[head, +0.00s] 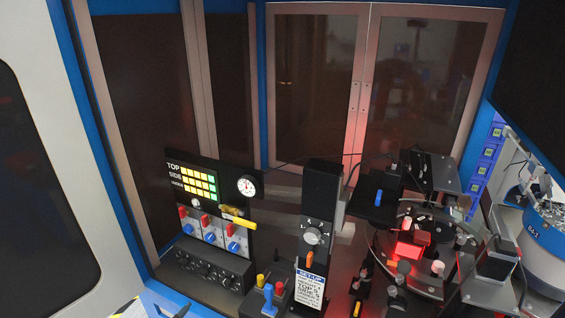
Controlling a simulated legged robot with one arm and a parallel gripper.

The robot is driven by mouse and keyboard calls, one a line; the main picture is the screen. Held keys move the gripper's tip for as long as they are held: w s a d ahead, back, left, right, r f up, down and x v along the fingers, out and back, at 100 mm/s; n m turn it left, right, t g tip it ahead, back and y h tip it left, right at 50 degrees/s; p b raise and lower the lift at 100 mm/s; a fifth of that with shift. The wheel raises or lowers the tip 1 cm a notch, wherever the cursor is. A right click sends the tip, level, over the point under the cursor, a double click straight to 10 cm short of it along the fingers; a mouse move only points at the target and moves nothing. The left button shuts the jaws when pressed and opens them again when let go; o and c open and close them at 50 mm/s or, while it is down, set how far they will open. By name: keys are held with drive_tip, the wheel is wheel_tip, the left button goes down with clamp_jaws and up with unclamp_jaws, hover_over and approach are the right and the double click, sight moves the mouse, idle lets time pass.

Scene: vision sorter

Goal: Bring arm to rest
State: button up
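My gripper and arm cannot be made out in the head view. The vision sorter fills the middle and right. Its control panel (222,205) carries lit yellow and green indicators (198,183), a round white gauge (246,186) and a yellow valve handle (238,220). Below the indicators are blue switches with red levers (207,221). A dark upright set-up post (320,205) has a round dial (312,235) and a white label (309,289). A round turntable assembly (385,248) stands to the right, lit red around a bright red block (407,251).
A white panel with a dark window (45,200) fills the left edge. Tall framed glass doors (362,90) close the back. Small blue, yellow and red levers (269,301) stand at the front bottom. A blue and white unit (543,250) is at the right edge.

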drive_tip(key=w+d+r+n+g+y+b, duration=0.25)
drive_tip(key=r+g+y, duration=0.2)
drive_tip(key=r, duration=0.25)
drive_tip(key=s+d+r+n+g+y, duration=0.25)
drive_tip(key=s+d+r+n, duration=0.2)
drive_tip(key=d, duration=0.45)
drive_tip(key=s+d+r+n+g+h+b, duration=0.1)
drive_tip(key=s+d+g+h+b, duration=0.2)
drive_tip(key=s+d, duration=2.3)
drive_tip(key=d+g+h, duration=0.2)
drive_tip(key=g+h, duration=0.1)
drive_tip(key=g, duration=0.1)
drive_tip(key=shift+d+r+n, duration=0.25)
drive_tip(key=shift+d+n, duration=0.05)
drive_tip(key=shift+d, duration=0.1)
